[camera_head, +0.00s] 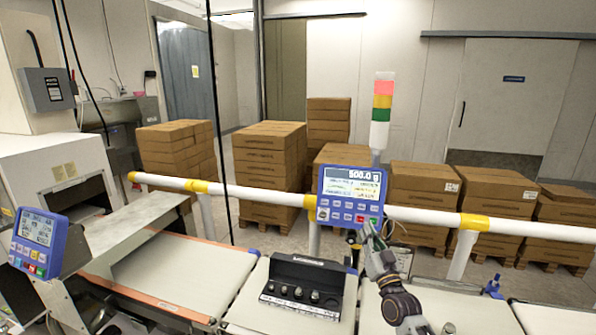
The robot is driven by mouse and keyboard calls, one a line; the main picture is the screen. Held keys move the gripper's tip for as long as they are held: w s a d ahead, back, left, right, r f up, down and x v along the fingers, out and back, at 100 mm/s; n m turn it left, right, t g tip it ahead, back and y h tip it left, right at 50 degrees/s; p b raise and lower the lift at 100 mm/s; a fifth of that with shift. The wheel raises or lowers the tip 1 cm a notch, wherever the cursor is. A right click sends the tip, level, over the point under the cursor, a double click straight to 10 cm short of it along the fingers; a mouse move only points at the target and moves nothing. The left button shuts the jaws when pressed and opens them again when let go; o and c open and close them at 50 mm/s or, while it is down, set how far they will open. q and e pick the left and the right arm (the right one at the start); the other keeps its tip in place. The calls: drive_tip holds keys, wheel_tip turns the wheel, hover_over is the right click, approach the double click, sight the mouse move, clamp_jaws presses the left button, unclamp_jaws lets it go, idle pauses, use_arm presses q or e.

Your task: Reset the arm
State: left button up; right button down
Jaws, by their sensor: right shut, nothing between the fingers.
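My right gripper (372,240) is shut and empty. It is raised in front of the blue checkweigher display (350,197), close to the lower right of its button panel. Whether the fingertips touch the panel cannot be told. The display reads 500.0 g and has a row of white buttons with a red and a green one. My right arm comes up from the bottom right. My left gripper is not in view.
A black case (302,287) with several metal weights stands on the belt below the display. A white guard rail (260,195) with yellow bands crosses behind. A second blue panel (38,243) is at left. Stacked cartons (268,165) stand beyond the rail. The left belt (185,275) is bare.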

drive_tip(key=s+a+f+n+g, duration=0.1)
drive_tip(key=s+a+f+g, duration=0.3)
drive_tip(key=s+f, duration=0.45)
drive_tip(key=s+a+f+n+g, duration=0.2)
drive_tip(key=s+f+g, duration=0.4)
drive_tip(key=s+f, duration=0.3)
drive_tip(key=s+d+f+m+g+h, duration=0.1)
drive_tip(key=s+d+f+g+h, duration=0.2)
drive_tip(key=s, duration=0.8)
drive_tip(key=s+d+f+m+g+h, duration=0.1)
drive_tip(key=s+d+f+g, duration=0.35)
drive_tip(key=s, duration=0.65)
drive_tip(key=s+f+g, duration=0.2)
drive_tip(key=s+f, duration=0.1)
drive_tip(key=f, duration=3.1)
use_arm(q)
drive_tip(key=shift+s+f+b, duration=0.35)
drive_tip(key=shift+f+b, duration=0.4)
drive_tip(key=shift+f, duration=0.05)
use_arm(e)
drive_tip(key=s+d+f+g, duration=0.1)
drive_tip(key=s+d+f, duration=0.2)
drive_tip(key=s+f, duration=1.6)
drive_tip(key=s, duration=0.3)
drive_tip(key=shift+d+f+n, duration=0.2)
drive_tip(key=shift+f+n, duration=0.2)
